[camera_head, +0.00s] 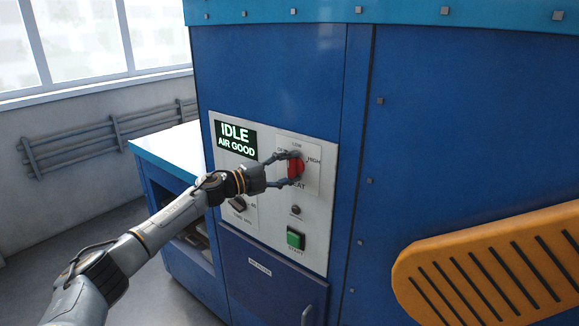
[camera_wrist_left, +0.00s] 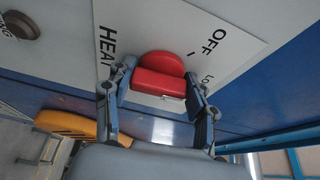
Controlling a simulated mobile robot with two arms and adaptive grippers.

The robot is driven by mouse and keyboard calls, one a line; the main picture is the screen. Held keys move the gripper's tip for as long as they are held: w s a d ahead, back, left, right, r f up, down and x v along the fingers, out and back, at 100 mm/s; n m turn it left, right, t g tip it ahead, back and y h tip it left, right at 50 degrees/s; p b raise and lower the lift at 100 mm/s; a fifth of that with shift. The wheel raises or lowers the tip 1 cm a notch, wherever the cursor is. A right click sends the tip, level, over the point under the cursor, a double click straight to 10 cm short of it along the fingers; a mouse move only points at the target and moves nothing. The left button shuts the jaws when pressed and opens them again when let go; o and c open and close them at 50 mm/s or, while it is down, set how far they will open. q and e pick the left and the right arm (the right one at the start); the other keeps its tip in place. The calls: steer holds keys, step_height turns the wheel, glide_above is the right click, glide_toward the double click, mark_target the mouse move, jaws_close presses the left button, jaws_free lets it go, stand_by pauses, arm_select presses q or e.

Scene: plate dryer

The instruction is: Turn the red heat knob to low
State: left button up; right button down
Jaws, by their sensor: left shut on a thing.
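The red heat knob (camera_head: 296,167) sits on the pale control panel of the blue machine, with LOW marked above it, HIGH to its right and HEAT below. My left gripper (camera_head: 291,169) reaches it from the left, with one finger at its upper side and one at its lower side. In the left wrist view the knob's raised red grip bar (camera_wrist_left: 160,83) lies between the two fingers (camera_wrist_left: 161,80), which are shut on it. The fingers partly cover the knob and its OFF label in the head view, so its exact pointing direction is unclear. My right gripper is out of view.
The panel also has a display (camera_head: 236,139) reading IDLE, AIR GOOD, a dark knob (camera_head: 237,203) at lower left, a small dark button (camera_head: 295,210) and a green START button (camera_head: 295,239). An orange slotted panel (camera_head: 490,265) stands at the right.

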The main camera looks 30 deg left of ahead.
arm_select(q)
steer(key=shift+m, duration=0.4)
steer(key=o, duration=1.2)
steer(key=shift+r+v, duration=0.2)
steer(key=shift+v, duration=5.8)
